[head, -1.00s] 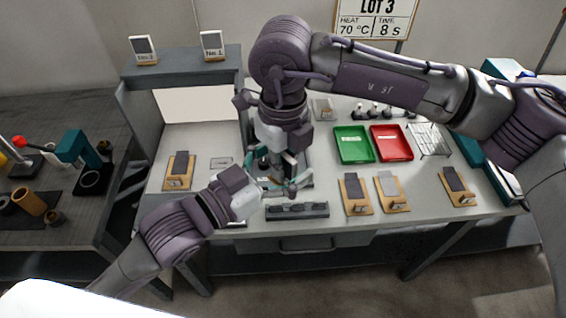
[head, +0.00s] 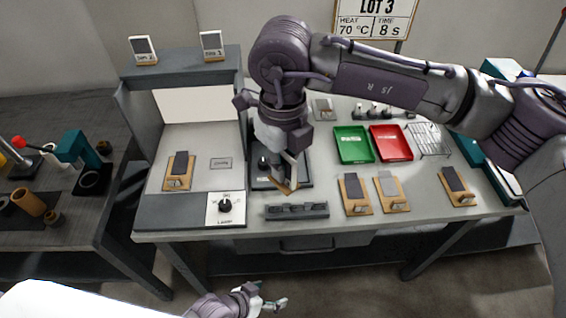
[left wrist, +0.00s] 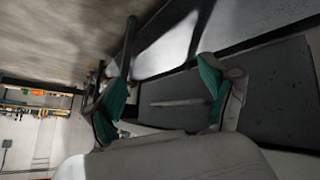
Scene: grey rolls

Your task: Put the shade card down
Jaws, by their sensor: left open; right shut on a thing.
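My right gripper (head: 281,158) is shut on the shade card (head: 288,184), a tan board with a pale edge. It holds the card tilted above or at the front of the dark plate (head: 302,170) with a knob; I cannot tell if they touch. Part of the card is hidden by the gripper. My left gripper (head: 276,305) is open and empty, low in front of the bench. In the left wrist view its teal-padded fingers (left wrist: 165,105) stand apart with nothing held.
A dark slotted rack (head: 297,211) lies at the bench's front edge. Other cards on tan stands (head: 356,207) are to its right. Green (head: 353,158) and red (head: 403,157) trays are behind them. A viewing booth (head: 153,208) with a lamp knob (head: 225,207) stands at left.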

